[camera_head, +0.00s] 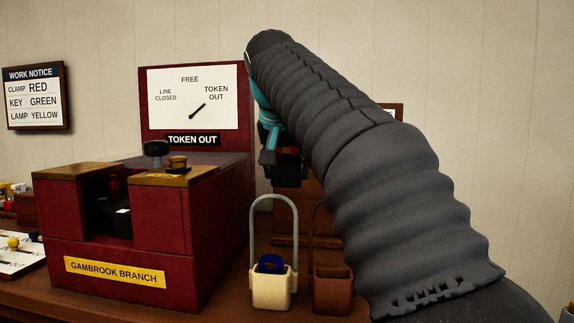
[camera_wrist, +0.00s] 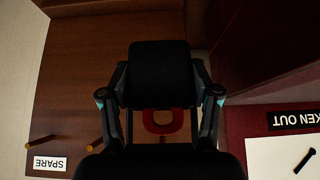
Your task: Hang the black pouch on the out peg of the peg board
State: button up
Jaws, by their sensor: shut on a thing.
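My gripper (camera_wrist: 161,88) is shut on a black block-shaped thing (camera_wrist: 160,70), which I take to be the black pouch; it fills the space between the fingers. A red piece with an opening (camera_wrist: 163,128) shows just below it. In the head view, a dark shape (camera_head: 288,170) hangs at my gripper (camera_head: 270,145), apart from the desk. The brown peg board (camera_wrist: 75,75) lies beyond, upside down in the wrist view, with a peg (camera_wrist: 40,141) by the SPARE label (camera_wrist: 50,163) and another peg (camera_wrist: 95,144) beside my gripper. No OUT label on the board is readable; my arm hides much of it.
A cream pouch (camera_head: 272,289) with a grey handle and blue piece stands on the desk beside a brown pouch (camera_head: 333,291). The dark red GAMBROOK BRANCH instrument (camera_head: 215,235) is left of my gripper. Its dial (camera_head: 192,97) points to TOKEN OUT. A notice (camera_head: 35,96) hangs at left.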

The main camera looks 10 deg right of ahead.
jog(key=shift+w+d+f+b, duration=0.1)
jog(key=shift+w+f+b, duration=0.1)
jog(key=shift+f+b, duration=0.9)
jog(key=shift+w+d+f+b, duration=0.1)
jog(key=shift+w+f+b, duration=0.05)
jog(key=shift+f+b, duration=0.9)
jog(key=w, duration=0.1)
jog(key=w+d+f, duration=0.1)
jog(key=w+p, duration=0.1)
jog(key=shift+w+d+f, duration=0.1)
jog(key=shift+d+f, duration=0.05)
jog(key=shift+f, duration=0.1)
jog(key=o, duration=1.1)
jog(key=shift+o, duration=0.6)
jog(key=shift+f, duration=0.1)
